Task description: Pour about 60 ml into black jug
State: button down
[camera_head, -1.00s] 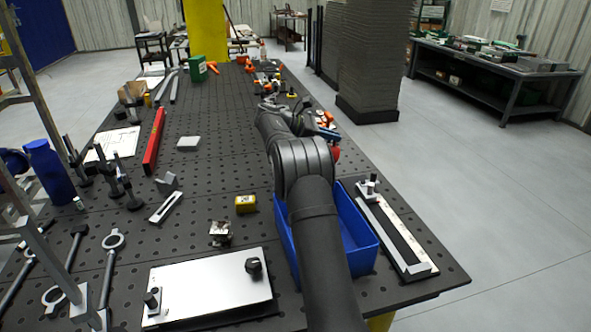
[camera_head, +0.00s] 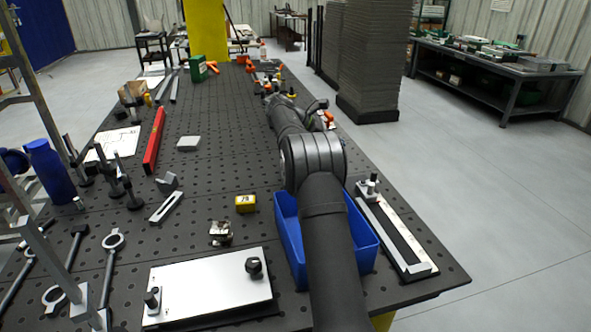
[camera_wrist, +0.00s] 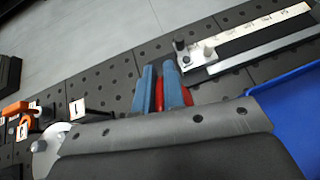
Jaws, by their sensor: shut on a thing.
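My gripper (camera_wrist: 159,74) shows in the wrist view as two blue fingers, shut on a red thing (camera_wrist: 160,94). Only narrow strips of the red thing show between and beside the fingers, so I cannot tell its shape or what it contains. In the head view my own arm hides the gripper and the held thing. I cannot pick out the black jug in either current view, and no liquid is visible.
A blue bin (camera_head: 363,244) stands under my arm, beside a long metal fixture (camera_head: 397,232). Orange-handled tools and a white-topped round item (camera_wrist: 48,143) lie left in the wrist view. A red bar (camera_head: 154,141) and yellow block (camera_head: 245,203) lie left on the perforated table.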

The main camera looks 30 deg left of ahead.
jog(key=shift+w+d+f+g+y, duration=0.2)
jog(key=shift+f+g+y, duration=0.1)
jog(key=shift+y, duration=0.2)
jog(key=shift+w+d+f+g+y, duration=0.1)
jog(key=shift+w+d+g+y, duration=0.1)
jog(key=shift+d+g+y, duration=0.25)
jog(key=shift+w+d+g+y, duration=0.15)
jog(key=shift+g+y, duration=0.1)
jog(key=shift+y, duration=0.3)
dwell(0.8)
